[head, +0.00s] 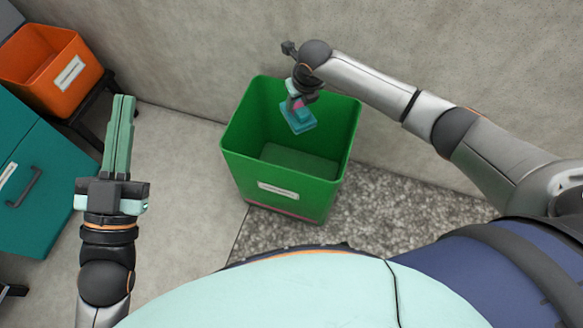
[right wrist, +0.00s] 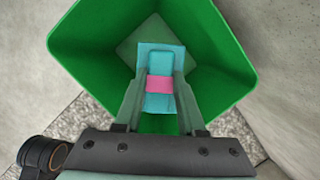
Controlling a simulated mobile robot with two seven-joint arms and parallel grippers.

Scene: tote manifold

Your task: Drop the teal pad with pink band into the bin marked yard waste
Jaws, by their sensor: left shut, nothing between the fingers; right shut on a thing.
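The teal pad with a pink band (head: 298,118) is held by my right gripper (head: 297,100) over the mouth of a green bin (head: 230,160). In the right wrist view the pad (right wrist: 160,62) sits between the two fingers (right wrist: 160,95), with the pink band across it and the green bin (right wrist: 100,60) around and below it. The bin has a white label on its front, too small to read. Its floor shows bare. My left gripper (head: 122,105) is shut and empty, at the left of the head view, away from the bin.
An orange bin (head: 85,80) with a white label stands on a dark stand at the upper left. A teal cabinet (head: 50,170) with a dark handle is at the left. A concrete wall rises close behind the green bin. Floor left of the bin is clear.

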